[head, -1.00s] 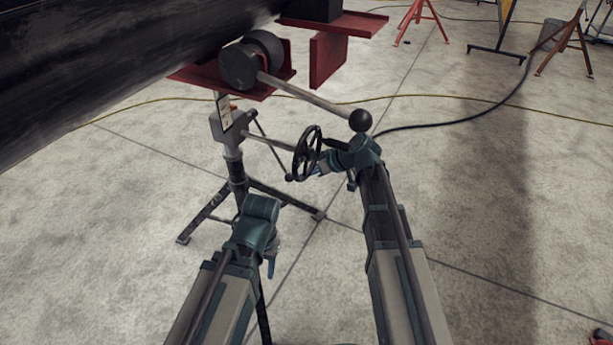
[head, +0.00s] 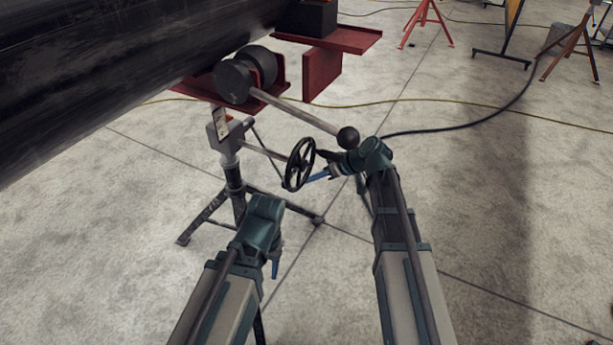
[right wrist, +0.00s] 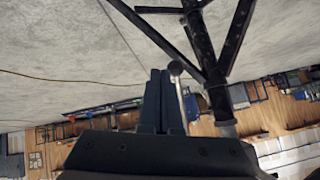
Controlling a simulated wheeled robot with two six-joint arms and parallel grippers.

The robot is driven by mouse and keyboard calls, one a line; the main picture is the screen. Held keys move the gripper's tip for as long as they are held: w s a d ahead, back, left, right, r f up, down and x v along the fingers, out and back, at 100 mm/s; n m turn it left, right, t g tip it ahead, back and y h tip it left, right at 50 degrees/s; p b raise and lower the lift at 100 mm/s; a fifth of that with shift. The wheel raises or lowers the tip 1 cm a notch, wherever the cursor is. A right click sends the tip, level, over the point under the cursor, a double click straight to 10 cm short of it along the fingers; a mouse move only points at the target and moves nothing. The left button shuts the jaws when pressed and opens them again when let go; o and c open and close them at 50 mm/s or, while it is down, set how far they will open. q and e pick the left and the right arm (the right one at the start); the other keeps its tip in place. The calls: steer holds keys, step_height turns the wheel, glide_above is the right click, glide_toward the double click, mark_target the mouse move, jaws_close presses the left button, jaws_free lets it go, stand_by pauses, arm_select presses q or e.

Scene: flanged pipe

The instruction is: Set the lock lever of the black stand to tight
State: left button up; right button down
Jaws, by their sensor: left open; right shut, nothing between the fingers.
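The black stand (head: 233,178) stands left of centre in the head view, a grey head on its post and black legs. Its thin lock lever (head: 266,151) slants down to the right, its lower end partly behind the black handwheel (head: 299,164). In the right wrist view, which is upside down, a rod with a dark ball knob (right wrist: 176,68), apparently this lever, is close beside my right fingers. My right gripper (right wrist: 158,74) is shut and empty, and its blue fingers (head: 318,177) show just right of the handwheel. My left gripper (head: 274,268) is open, low and mostly hidden by its wrist.
A large black pipe (head: 120,75) crosses the upper left, above the stand. A long bar with a black ball (head: 348,138) reaches over the handwheel near my right wrist. Red brackets (head: 322,75) sit behind.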

arm_select(q)
step_height(320, 180, down, 2)
steer(key=shift+d+f+b, duration=0.15)
steer(key=shift+b, duration=0.75)
arm_select(e)
steer(key=s+d+f, duration=0.2)
steer(key=s+d, duration=0.2)
steer(key=d, duration=0.2)
steer(key=shift+d+f, duration=0.2)
steer(key=shift+d, duration=0.2)
